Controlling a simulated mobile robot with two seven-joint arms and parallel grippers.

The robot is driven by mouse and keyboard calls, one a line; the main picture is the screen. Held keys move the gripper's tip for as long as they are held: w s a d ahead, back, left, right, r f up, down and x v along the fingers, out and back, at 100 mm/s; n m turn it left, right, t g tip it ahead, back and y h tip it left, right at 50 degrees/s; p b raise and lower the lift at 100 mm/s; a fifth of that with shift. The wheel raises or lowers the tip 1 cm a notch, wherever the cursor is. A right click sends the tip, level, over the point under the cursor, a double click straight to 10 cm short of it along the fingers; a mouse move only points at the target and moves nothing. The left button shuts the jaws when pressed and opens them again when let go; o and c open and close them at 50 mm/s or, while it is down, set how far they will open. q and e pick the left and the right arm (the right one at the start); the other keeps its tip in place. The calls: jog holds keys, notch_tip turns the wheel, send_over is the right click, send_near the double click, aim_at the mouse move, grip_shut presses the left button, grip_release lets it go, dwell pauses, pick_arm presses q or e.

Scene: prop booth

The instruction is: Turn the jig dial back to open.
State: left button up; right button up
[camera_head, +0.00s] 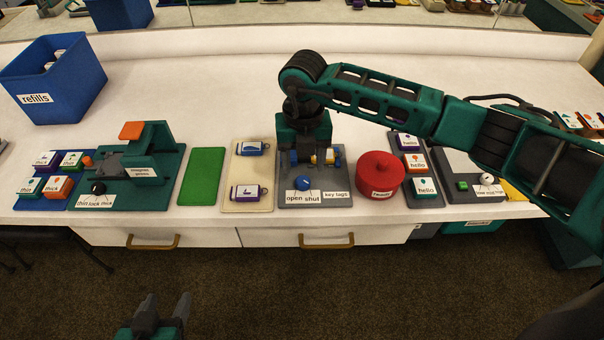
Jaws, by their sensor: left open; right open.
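The key tag jig (320,204) is a grey board at the front middle of the counter, labelled "open", "shut" and "key tags". Its blue dial (303,183) sits just above the "open" and "shut" labels; I cannot tell clearly which one it points to. My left gripper (165,308) is open and empty at the bottom edge, in front of the counter.
A red lidded pot (380,170) stands close right of the jig. A cream tray (246,176) with two tags lies left, then a green mat (203,175) and a teal fixture (160,165) with a black dial. A blue refills bin (65,85) stands back left. The counter's back is mostly clear.

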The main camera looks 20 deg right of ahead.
aim_at(303, 180)
notch_tip(303, 180, down, 5)
jog(key=shift+f, duration=0.15)
jog(key=c, duration=1)
jog(key=shift+c, duration=0.2)
